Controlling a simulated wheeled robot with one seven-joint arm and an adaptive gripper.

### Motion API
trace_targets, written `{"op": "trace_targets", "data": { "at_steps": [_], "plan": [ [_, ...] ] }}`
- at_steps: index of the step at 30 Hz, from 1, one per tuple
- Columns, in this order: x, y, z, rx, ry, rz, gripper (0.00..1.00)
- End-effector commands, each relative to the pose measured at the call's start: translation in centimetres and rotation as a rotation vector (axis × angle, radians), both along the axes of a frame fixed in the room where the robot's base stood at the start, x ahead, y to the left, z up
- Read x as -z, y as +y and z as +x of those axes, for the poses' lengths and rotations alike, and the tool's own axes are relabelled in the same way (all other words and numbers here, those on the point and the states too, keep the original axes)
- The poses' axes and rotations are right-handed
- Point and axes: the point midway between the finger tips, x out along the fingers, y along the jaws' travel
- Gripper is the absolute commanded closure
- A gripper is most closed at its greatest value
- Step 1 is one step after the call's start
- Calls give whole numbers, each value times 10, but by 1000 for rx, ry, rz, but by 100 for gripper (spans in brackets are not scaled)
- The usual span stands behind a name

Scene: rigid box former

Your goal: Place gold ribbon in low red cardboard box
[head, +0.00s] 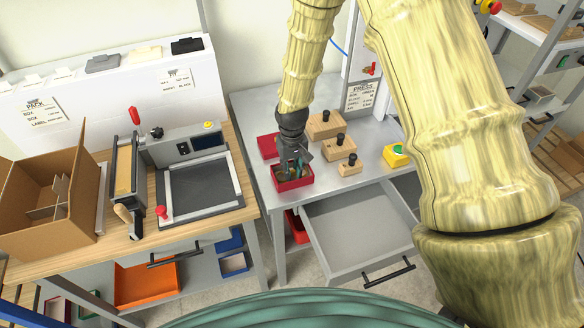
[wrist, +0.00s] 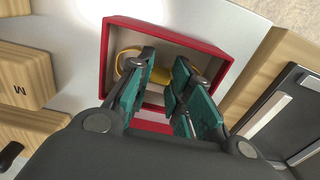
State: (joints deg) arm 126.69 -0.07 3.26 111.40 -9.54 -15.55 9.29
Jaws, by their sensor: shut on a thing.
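The low red cardboard box (head: 294,184) stands open on the grey metal table, near its left front edge. In the wrist view the red box (wrist: 106,58) has a pale inside. The gold ribbon (wrist: 158,75) shows as a yellow-gold loop between and behind my fingers, within the outline of the box. My gripper (head: 292,170) points down into the box, and its green fingers (wrist: 170,95) are shut on the ribbon. I cannot tell whether the ribbon touches the box floor. The fingers hide part of the ribbon.
A red lid-like piece (head: 268,146) lies behind the box. Wooden blocks with black knobs (head: 326,125) stand to the right, and a yellow button box (head: 396,156) is farther right. An open grey drawer (head: 350,232) juts out below. A wooden bench with a sealing machine (head: 200,190) is at left.

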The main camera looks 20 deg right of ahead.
Motion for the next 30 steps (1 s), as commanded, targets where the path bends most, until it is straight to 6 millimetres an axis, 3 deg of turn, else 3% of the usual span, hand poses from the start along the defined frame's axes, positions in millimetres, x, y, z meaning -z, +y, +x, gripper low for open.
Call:
{"op": "trace_targets", "data": {
  "at_steps": [15,16,19,30],
  "plan": [
    [8,0,0,-1,0,0,88],
    [7,0,0,-1,0,0,76],
    [7,0,0,-1,0,0,58],
    [4,0,0,-1,-1,0,58]
  ]
}}
